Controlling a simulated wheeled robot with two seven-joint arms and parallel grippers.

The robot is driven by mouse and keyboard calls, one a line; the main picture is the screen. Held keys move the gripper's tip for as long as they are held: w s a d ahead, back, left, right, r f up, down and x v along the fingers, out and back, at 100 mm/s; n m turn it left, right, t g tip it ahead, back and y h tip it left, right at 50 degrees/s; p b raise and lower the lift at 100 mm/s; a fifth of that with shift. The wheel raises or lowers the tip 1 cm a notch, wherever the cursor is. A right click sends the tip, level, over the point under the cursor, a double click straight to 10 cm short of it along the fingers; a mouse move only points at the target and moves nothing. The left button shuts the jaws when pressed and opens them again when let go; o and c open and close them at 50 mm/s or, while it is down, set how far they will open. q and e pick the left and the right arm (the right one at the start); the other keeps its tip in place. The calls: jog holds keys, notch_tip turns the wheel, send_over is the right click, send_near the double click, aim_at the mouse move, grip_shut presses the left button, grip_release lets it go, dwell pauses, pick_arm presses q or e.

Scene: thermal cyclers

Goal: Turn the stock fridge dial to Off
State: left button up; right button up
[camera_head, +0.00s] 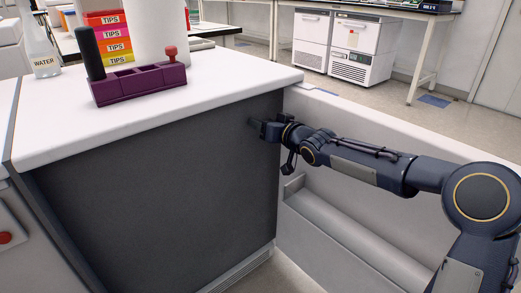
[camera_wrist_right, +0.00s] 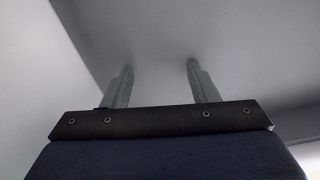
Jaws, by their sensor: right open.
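I cannot make out the stock fridge dial in either view. My right gripper (camera_head: 259,128) is at the upper right of the dark grey cabinet side (camera_head: 160,180), just below the white bench top; I cannot tell whether it touches. In the right wrist view the two fingers of the right gripper (camera_wrist_right: 160,80) stand apart with nothing between them, facing plain grey surfaces. Two white under-bench units (camera_head: 343,47) stand at the far back; I cannot tell whether either is the stock fridge. My left gripper is not in view.
The white bench top (camera_head: 215,95) carries a purple rack (camera_head: 138,84), a water bottle (camera_head: 42,52) and stacked tips boxes (camera_head: 112,38). A white ledge (camera_head: 400,132) runs behind my right arm. A red knob or button (camera_head: 5,238) shows at the left edge.

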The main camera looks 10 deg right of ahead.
jog(key=s+f+m+g+p, duration=0.1)
jog(key=s+f+m+g, duration=0.6)
jog(key=s+m, duration=0.45)
jog(key=s+a+r+m+y, duration=0.2)
jog(key=s+r+y, duration=0.2)
jog(key=r, duration=0.2)
jog(key=s+a+r+m+y+p, duration=0.1)
jog(key=s+r+m+y, duration=0.2)
jog(key=s+r+y, duration=0.1)
jog(key=shift+s+a+r+y, duration=0.35)
jog(key=shift+s+r, duration=0.45)
jog(key=shift+r, duration=0.25)
